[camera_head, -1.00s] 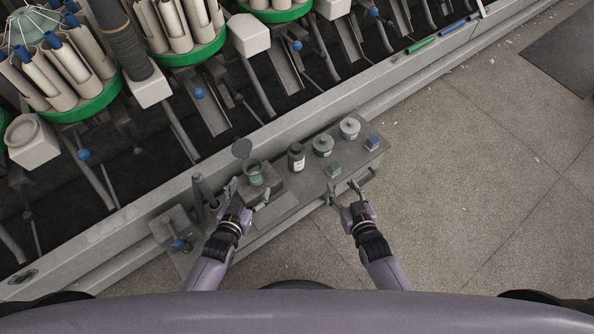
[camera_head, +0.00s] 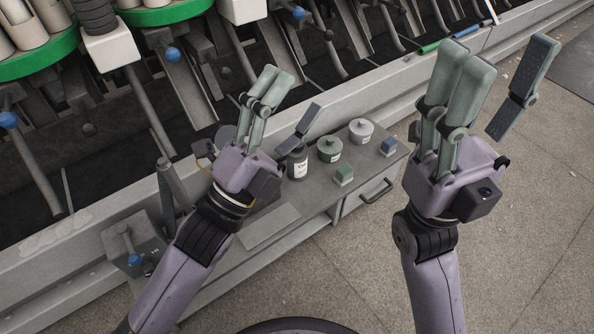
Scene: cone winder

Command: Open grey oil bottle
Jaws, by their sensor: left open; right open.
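The grey oil bottle (camera_head: 297,166), dark with a white label, stands upright on the bench, just right of my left gripper. Its top is partly covered by a finger of that gripper. My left gripper (camera_head: 290,100) is open, raised above the bench's left part, with its fingers pointing up and away in the picture. My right gripper (camera_head: 495,85) is open and empty, raised high at the right, over the floor beyond the bench end. I cannot tell whether the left fingers touch the bottle.
Two lidded tins, one greenish (camera_head: 329,150) and one paler (camera_head: 360,132), stand right of the bottle. A green block (camera_head: 344,174) and a blue block (camera_head: 388,146) lie near them. The grey bench (camera_head: 270,226) adjoins the winding machine. Floor (camera_head: 345,260) is clear in front.

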